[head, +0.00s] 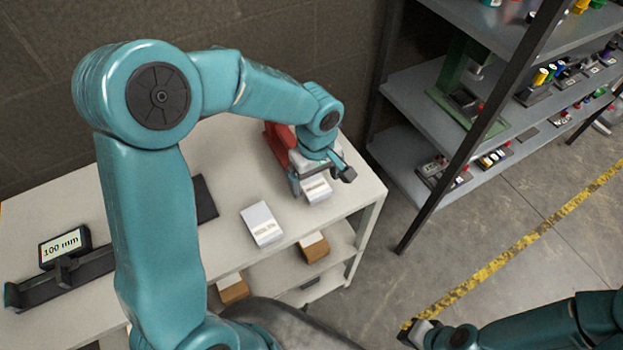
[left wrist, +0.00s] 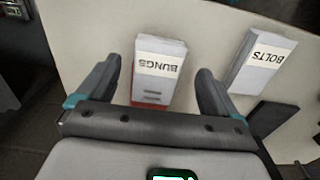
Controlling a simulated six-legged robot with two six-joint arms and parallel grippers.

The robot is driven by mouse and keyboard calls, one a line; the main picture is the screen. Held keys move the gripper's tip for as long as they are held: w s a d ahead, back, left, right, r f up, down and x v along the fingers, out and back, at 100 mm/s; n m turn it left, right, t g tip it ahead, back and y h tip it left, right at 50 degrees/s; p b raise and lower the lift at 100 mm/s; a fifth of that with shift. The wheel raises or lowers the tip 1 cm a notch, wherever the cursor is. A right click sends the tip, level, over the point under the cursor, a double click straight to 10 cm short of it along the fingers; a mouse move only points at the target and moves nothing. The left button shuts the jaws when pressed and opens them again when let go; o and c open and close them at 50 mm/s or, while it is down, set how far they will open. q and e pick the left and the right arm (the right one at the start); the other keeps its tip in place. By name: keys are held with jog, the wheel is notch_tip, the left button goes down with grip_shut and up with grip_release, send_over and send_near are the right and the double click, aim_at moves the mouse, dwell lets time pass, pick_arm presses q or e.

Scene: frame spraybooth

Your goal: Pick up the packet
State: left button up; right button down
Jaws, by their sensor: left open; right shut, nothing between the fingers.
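A white packet labelled BUNGS (left wrist: 155,86) lies on the pale bench top, between the spread fingers of my left gripper (left wrist: 158,72) in the left wrist view. Gaps show on both sides of it. In the head view the same packet (head: 317,191) is partly hidden under my left gripper (head: 321,177), near the bench's right end. A second white packet labelled BOLTS (left wrist: 263,60) lies beside it; in the head view it (head: 262,224) is nearer the front edge. My right gripper (head: 416,332) is shut and empty, low over the floor, away from the bench.
A red object (head: 277,142) stands behind my left gripper. A dark flat pad (head: 204,198) and a gauge reading 100 mm (head: 64,246) are further left on the bench (head: 150,180). Brown boxes (head: 313,248) sit on the shelf below. A metal rack (head: 410,160) stands to the right.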

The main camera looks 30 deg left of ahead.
pick_arm(q)
notch_tip(320, 180, down, 2)
jog(key=shift+w+f, duration=0.1)
jog(key=shift+w, duration=0.05)
jog(key=shift+c, duration=0.6)
jog(key=c, duration=1.1)
jog(key=shift+c, duration=0.2)
